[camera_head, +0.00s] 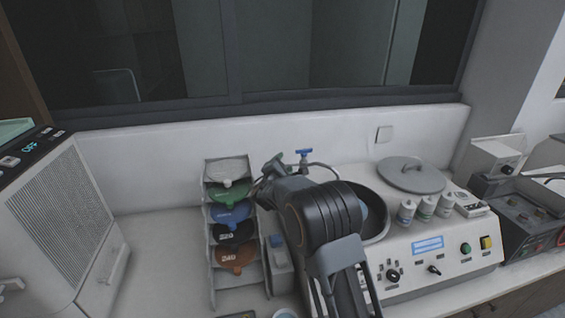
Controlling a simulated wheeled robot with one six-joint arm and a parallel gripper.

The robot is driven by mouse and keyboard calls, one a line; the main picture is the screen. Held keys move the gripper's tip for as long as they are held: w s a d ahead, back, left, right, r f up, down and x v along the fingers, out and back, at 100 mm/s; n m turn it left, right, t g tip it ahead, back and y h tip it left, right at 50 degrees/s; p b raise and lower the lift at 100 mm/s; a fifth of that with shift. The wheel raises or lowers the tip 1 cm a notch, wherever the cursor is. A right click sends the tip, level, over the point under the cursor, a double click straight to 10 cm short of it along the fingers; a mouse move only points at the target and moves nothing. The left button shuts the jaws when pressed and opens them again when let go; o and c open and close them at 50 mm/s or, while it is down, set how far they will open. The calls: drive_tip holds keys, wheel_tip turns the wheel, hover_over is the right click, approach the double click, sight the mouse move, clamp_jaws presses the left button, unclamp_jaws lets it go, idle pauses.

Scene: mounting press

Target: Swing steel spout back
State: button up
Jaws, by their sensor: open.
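The steel spout (324,166) is a thin curved tube at the back of the white grinding machine (455,262). It runs right from under a blue tap handle (304,152) towards the dark round bowl (378,212). My arm covers the left part of the bowl and the front of the tap area. My gripper (270,168) is at the far end of my arm, left of the tap and close to the spout's base. It is open. I cannot tell whether it touches the spout, as its fingers are small and partly hidden.
A rack (208,235) of coloured discs stands left of my arm. A round grey lid (411,175) and several small bottles (425,208) sit on the machine's right side. A large vented unit (62,215) stands far left. A white wall (250,135) is close behind.

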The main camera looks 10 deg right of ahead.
drive_tip(key=shift+w+d, duration=0.1)
clamp_jaws()
idle(0.6)
